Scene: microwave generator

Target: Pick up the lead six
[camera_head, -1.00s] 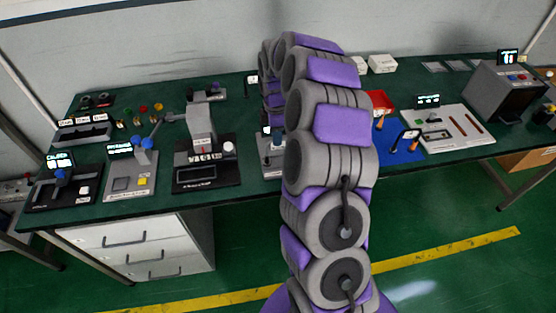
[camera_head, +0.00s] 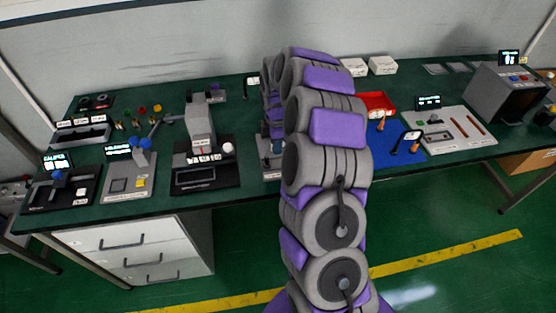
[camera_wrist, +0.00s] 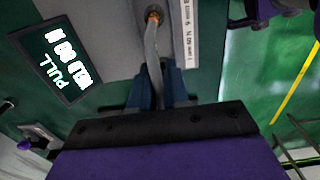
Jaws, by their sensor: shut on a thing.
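A grey, flat lead (camera_wrist: 152,62) with a copper-coloured tip shows in the wrist view. It runs from a grey fixture (camera_wrist: 118,32) at the top down between the fingers of my gripper (camera_wrist: 156,92). My gripper is shut on this lead near its lower part; the exact contact is partly hidden between the dark blue fingers. The copper end still meets the fixture at the top edge. I cannot read a number six on it. In the head view my own arm hides the gripper and the lead.
A dark display (camera_wrist: 58,62) reading PULL and HOLD stands left of the lead. A white printed strip (camera_wrist: 190,34) lies to its right. In the head view, the green bench (camera_head: 250,180) carries several test stations, a red tray (camera_head: 376,103) and a blue mat (camera_head: 392,150).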

